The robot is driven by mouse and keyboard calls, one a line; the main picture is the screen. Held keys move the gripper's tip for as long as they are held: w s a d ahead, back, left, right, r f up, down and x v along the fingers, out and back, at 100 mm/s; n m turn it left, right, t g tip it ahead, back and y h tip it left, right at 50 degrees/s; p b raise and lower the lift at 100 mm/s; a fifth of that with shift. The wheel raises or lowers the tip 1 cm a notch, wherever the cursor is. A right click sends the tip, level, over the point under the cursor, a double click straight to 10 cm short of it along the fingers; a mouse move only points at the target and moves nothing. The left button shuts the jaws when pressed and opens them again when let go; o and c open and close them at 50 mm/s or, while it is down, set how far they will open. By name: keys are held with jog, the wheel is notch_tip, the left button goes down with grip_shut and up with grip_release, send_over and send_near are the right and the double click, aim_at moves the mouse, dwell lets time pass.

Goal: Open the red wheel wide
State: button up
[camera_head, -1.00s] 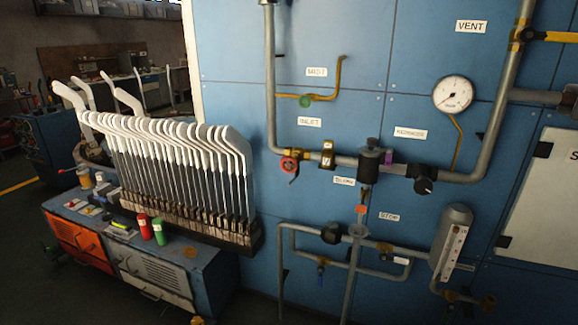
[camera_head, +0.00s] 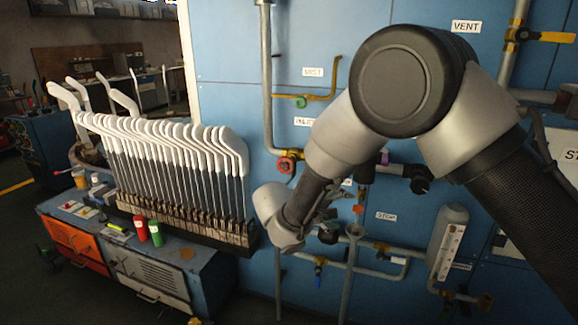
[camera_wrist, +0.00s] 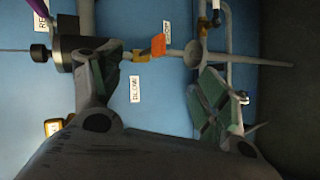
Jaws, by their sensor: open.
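The red wheel (camera_head: 286,163) is a small round handwheel on the grey pipe at the left of the pipework on the blue wall panel. I do not make it out in the wrist view. My gripper (camera_head: 328,213) is below and to the right of it in the head view, apart from it. Its fingers also show spread in the wrist view (camera_wrist: 160,85), with nothing between them but blue panel and a label.
An orange-red tag (camera_wrist: 158,45) and a grey funnel (camera_wrist: 196,52) are near my fingers. A green wheel (camera_head: 301,102) is above the red one. A rack (camera_head: 238,236) of white sock forms stands at the left. My arm hides the gauge and part of the pipe.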

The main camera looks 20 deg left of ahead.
jog(key=a+f+t+y, duration=0.2)
jog(key=a+t, duration=0.1)
jog(key=a, duration=0.5)
jog(key=m+t+y, duration=0.4)
jog(key=m+y, duration=0.1)
jog(key=m, duration=0.3)
send_near(285, 166)
jog(key=w, duration=0.4)
jog(key=shift+w+a, duration=0.15)
jog(key=shift+w, duration=0.05)
jog(key=w, duration=0.7)
jog(key=shift+f, duration=0.1)
jog(key=c, duration=1)
